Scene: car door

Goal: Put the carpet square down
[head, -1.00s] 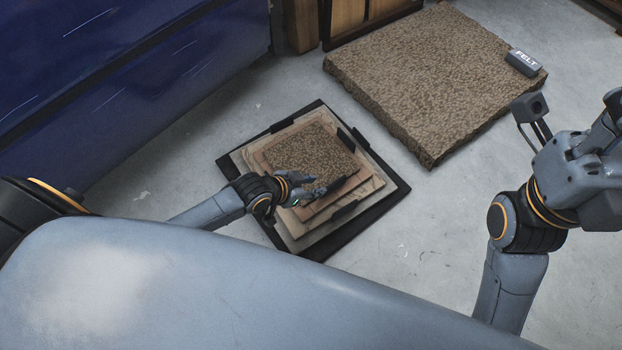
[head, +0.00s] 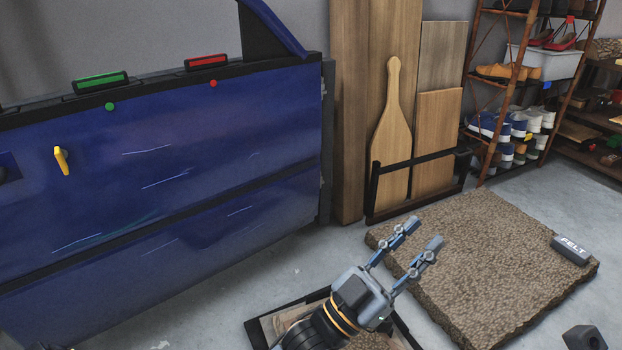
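The carpet square (head: 376,342) is brown and speckled. A small part of it shows at the bottom edge, on the stack in the black-edged tray (head: 285,302); my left arm hides most of the rest. My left gripper (head: 421,235) is raised in front of the view, its two fingers apart with nothing between them. The large brown carpet slab lies behind it. My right gripper's fingers are not in view; only a dark part of that arm shows at the bottom right.
The thick carpet slab (head: 480,265) lies on the floor at right, with a grey FELT block (head: 571,249) on it. A blue car door (head: 160,180) stands at left. Wooden boards (head: 438,140) in a black rack and a shoe shelf (head: 515,90) stand behind. Grey floor is clear between door and slab.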

